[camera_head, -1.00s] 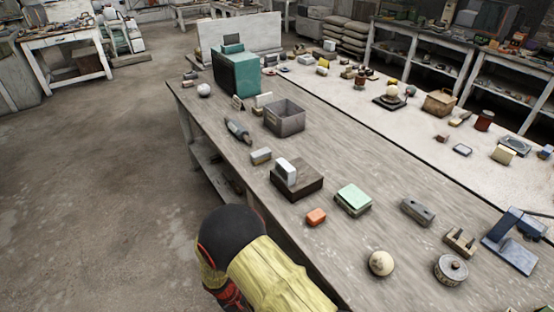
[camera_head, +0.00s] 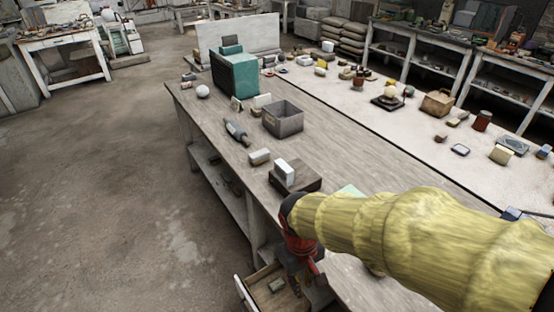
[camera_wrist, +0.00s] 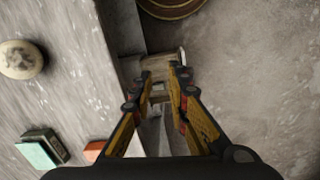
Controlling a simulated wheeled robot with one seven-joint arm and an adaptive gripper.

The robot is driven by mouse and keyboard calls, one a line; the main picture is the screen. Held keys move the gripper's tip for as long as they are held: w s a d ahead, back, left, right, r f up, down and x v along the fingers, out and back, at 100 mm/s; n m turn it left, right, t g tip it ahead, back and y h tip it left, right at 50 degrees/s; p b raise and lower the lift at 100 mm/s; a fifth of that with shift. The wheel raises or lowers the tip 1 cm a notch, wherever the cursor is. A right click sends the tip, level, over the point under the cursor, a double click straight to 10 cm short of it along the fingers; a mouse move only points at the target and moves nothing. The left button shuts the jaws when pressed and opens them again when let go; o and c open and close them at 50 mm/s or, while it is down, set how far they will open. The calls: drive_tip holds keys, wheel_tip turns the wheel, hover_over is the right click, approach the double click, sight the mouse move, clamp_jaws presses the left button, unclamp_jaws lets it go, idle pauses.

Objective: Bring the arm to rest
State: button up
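My arm, in a yellow sleeve, reaches in from the lower right of the head view, over the front of the bench. My gripper (camera_head: 314,272) points down beside the bench edge, above an open drawer (camera_head: 258,279). In the wrist view my gripper (camera_wrist: 165,74) shows two yellow and black fingers with a gap between them. It looks open, and I see nothing held. The drawer (camera_wrist: 158,62) lies beneath the fingertips. A mottled plaster sphere (camera_wrist: 21,60) rests on the bench, left of the gripper. A white sphere (camera_head: 203,91) sits at the bench's far left end.
A grey open box (camera_head: 284,120) and a teal cabinet (camera_head: 236,73) stand on the bench (camera_head: 330,140). A green-topped block (camera_wrist: 42,148) and an orange block (camera_wrist: 94,150) lie near the arm. Open floor (camera_head: 110,190) is at left. A round rim (camera_wrist: 172,8) shows beside the drawer.

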drive_tip(key=s+d+r+m+t, duration=0.2)
drive_tip(key=s+d+r+t, duration=0.1)
drive_tip(key=d+r, duration=0.3)
drive_tip(key=s+d+r+m+t, duration=0.2)
drive_tip(key=d+r, duration=0.4)
drive_tip(key=r, duration=0.4)
drive_tip(key=shift+s+d+r+m+t+y, duration=0.2)
drive_tip(key=shift+s+r+m+t+y, duration=0.2)
drive_tip(key=shift+s+m, duration=0.15)
